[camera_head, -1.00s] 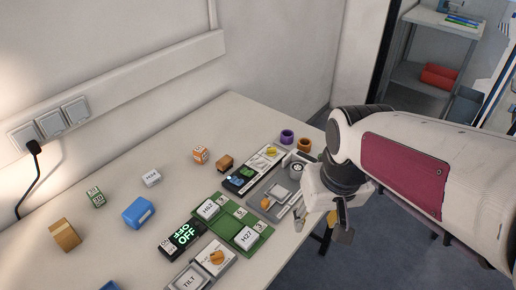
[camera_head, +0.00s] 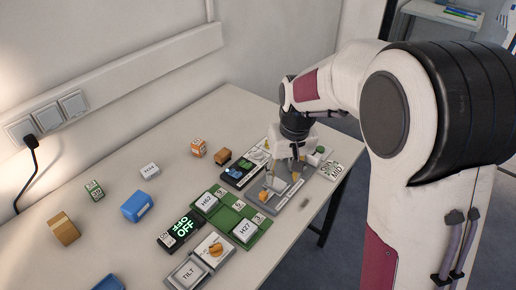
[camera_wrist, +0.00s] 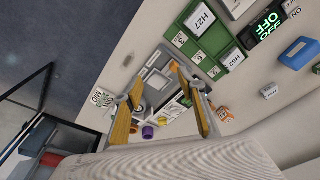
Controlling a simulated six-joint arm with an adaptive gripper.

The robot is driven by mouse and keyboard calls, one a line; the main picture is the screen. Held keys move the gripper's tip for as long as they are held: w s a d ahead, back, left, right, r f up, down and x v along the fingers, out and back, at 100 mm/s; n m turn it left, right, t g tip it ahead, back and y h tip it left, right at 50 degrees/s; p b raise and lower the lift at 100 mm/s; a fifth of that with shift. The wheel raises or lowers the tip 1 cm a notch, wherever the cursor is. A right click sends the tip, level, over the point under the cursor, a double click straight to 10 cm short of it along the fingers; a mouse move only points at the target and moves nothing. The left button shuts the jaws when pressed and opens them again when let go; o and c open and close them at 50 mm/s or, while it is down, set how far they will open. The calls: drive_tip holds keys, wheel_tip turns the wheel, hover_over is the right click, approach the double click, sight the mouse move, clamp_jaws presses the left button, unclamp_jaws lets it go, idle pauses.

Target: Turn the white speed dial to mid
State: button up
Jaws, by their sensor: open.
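My gripper (camera_head: 285,182) is open and empty, pointing down over the grey machine plate (camera_head: 290,203) at the table's far right part. In the wrist view its two yellow-brown fingers (camera_wrist: 156,76) stand apart on either side of that plate (camera_wrist: 155,82). I cannot clearly make out the white speed dial; my gripper and wrist cover part of the machine. A small light sign (camera_head: 333,170) with dark lettering, seemingly including MID, lies right of the machine. It also shows in the wrist view (camera_wrist: 103,98).
A green tray (camera_head: 230,216) with white labelled boxes lies nearer, beside the black OFF display (camera_head: 183,232). A panel with an orange knob (camera_head: 215,250) and a TILT plate (camera_head: 187,272) stand in front. A blue box (camera_head: 137,207) sits left, with bare table around it.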

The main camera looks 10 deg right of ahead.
drive_tip(key=n, duration=0.1)
approach(258, 151)
drive_tip(key=shift+t, duration=0.4)
drive_tip(key=s+f, duration=0.1)
drive_tip(key=s, duration=0.2)
drive_tip(key=s+f, duration=0.1)
drive_tip(key=s, duration=0.2)
drive_tip(key=s+d+f, duration=0.1)
drive_tip(key=s+f, duration=0.1)
drive_tip(key=shift+s+f, duration=0.1)
drive_tip(key=shift+s, duration=0.3)
drive_tip(key=w+r+t, duration=0.2)
drive_tip(key=w+r, duration=0.1)
drive_tip(key=w, duration=0.4)
drive_tip(key=shift+a+n+y, duration=0.3)
drive_tip(key=shift+a+n, duration=0.05)
drive_tip(key=shift+n, duration=0.05)
drive_tip(key=shift+f, duration=0.2)
drive_tip(key=shift+x, duration=3.7)
drive_tip(key=c, duration=1.1)
